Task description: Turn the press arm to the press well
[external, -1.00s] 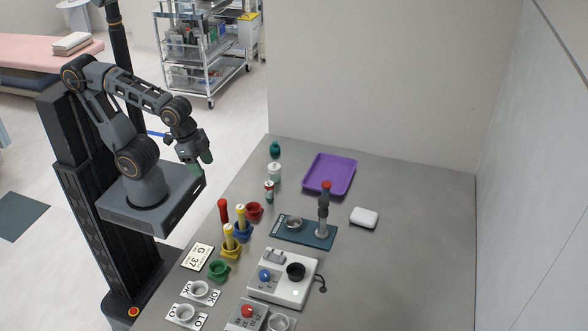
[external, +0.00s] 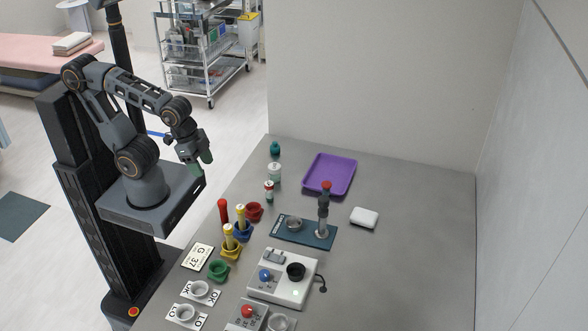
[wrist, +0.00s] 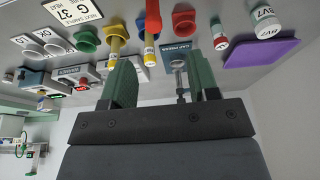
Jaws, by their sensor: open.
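The press stands on a dark blue base plate (external: 318,238) in the middle of the table. Its press arm (external: 323,208) is a grey upright post with a red top, at the right part of the plate. The press well (external: 294,223) is a round metal cup left of the post on the same plate. In the wrist view the base plate (wrist: 180,52) shows upside down behind the fingers, which partly hide the press. My gripper (external: 200,165) hangs left of the table, apart from the press; its green fingers also show in the wrist view (wrist: 164,85), open and empty.
A purple tray (external: 329,174) lies behind the press, a white box (external: 364,217) to its right. A grey device (external: 284,278) stands in front. Coloured cups with tubes (external: 237,230) and bottles (external: 274,172) stand to the left. The table's right side is clear.

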